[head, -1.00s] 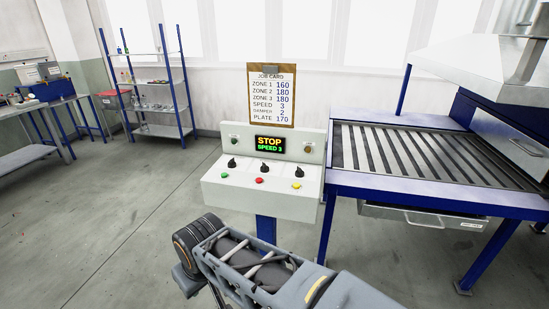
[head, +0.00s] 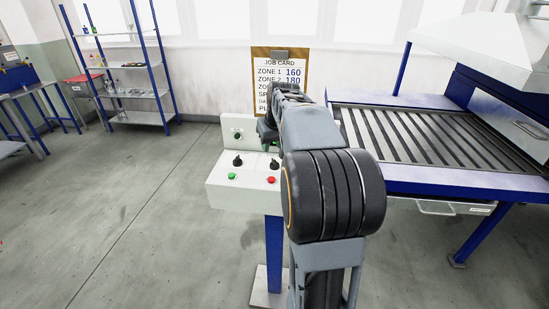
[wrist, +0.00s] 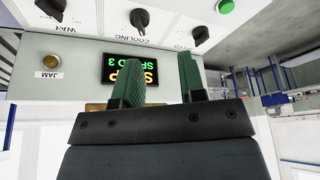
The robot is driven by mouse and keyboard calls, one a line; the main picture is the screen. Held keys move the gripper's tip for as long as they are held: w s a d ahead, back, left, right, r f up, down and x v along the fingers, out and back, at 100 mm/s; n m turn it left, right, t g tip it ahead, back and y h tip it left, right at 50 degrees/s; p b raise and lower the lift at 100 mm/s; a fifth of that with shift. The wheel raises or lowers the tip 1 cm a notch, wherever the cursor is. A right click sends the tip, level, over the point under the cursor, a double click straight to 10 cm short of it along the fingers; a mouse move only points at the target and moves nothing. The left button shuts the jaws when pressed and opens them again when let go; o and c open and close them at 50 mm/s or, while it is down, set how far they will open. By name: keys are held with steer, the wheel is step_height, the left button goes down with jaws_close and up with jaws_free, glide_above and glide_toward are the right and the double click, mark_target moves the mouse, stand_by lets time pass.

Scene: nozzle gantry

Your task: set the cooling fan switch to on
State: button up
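The cooling fan switch (wrist: 139,18) is a black knob labelled COOLING, the middle of three knobs on the control box. The wrist view shows it upside down near the top edge; I cannot read its setting. In the head view the middle knob (head: 274,164) shows just left of my arm. My gripper (wrist: 160,80) has two green-padded fingers, apart with nothing between them. They are in front of the upright display panel, apart from the knob. In the head view my gripper (head: 267,131) is partly hidden by my arm.
Other knobs flank it: a left one (head: 238,160), and one labelled WAY (wrist: 52,7). Green (head: 231,176) and red (head: 271,180) buttons sit in front. The display (wrist: 130,72) reads STOP, SPEED 3. A job card (head: 266,70) hangs behind; a slatted table (head: 400,185) stands right.

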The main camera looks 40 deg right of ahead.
glide_toward(275, 161)
steer(key=p+x, duration=0.1)
steer(key=x, duration=0.8)
steer(key=shift+w+d+p, duration=0.1)
steer(key=shift+p, duration=0.25)
steer(key=shift+c, duration=0.3)
